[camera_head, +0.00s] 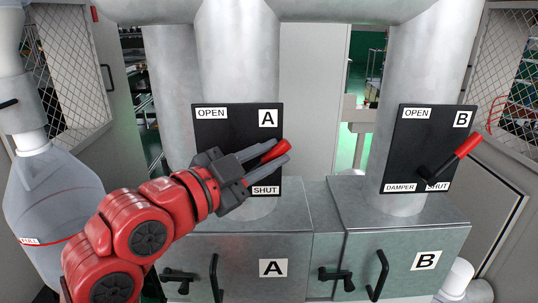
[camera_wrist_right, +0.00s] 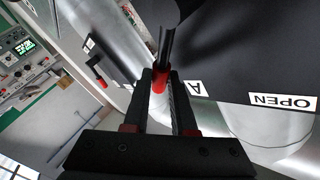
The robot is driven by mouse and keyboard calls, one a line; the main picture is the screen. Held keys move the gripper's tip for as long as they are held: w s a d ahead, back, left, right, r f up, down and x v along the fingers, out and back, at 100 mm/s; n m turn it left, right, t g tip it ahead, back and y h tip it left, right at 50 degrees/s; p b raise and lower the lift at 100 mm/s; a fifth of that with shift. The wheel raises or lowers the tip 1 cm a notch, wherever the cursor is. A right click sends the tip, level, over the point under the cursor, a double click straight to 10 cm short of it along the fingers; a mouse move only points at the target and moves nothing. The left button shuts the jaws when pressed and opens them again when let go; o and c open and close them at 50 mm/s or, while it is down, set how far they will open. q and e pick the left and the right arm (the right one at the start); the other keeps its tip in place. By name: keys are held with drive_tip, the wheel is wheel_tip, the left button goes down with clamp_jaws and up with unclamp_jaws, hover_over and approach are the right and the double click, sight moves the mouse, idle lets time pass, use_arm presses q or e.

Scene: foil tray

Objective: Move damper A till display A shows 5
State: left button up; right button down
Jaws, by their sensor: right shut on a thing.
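Damper A is a lever with a red grip (camera_head: 275,151) on the black plate (camera_head: 238,122) marked A, OPEN at its top and SHUT at its bottom. My right gripper (camera_head: 283,153) is shut on the red grip, which points right and slightly up, nearer SHUT than OPEN. The right wrist view shows the red grip (camera_wrist_right: 160,80) between the two fingers, with the dark lever running up from it. Display A cannot be made out in the head view. A panel with a small green-lit display (camera_wrist_right: 25,47) is at the left of the wrist view; its figures are unreadable. My left gripper is not in view.
Damper B's red-tipped lever (camera_head: 461,153) stands to the right on its own black plate (camera_head: 428,130). Below are metal boxes with black handles (camera_head: 378,275). A grey bottle-shaped vessel (camera_head: 45,200) is at the left. Open space lies between the two ducts.

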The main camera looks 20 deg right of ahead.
idle(0.8)
drive_tip(key=shift+a+f+n+h+b, duration=0.1)
drive_tip(key=shift+a+n+h+b, duration=0.2)
drive_tip(key=shift+b, duration=0.6)
drive_tip(key=shift+w+a+n+t+b, duration=0.1)
drive_tip(key=shift+a+n+t+b, duration=0.05)
drive_tip(key=shift+n+t+b, duration=0.15)
drive_tip(key=shift+r, duration=0.45)
drive_tip(key=c, duration=1)
unclamp_jaws()
drive_tip(key=shift+a, duration=0.1)
drive_tip(key=shift+h, duration=0.3)
drive_tip(key=b+v, duration=0.2)
drive_tip(key=v, duration=1.5)
drive_tip(key=shift+a+b, duration=0.15)
drive_tip(key=shift+b, duration=0.15)
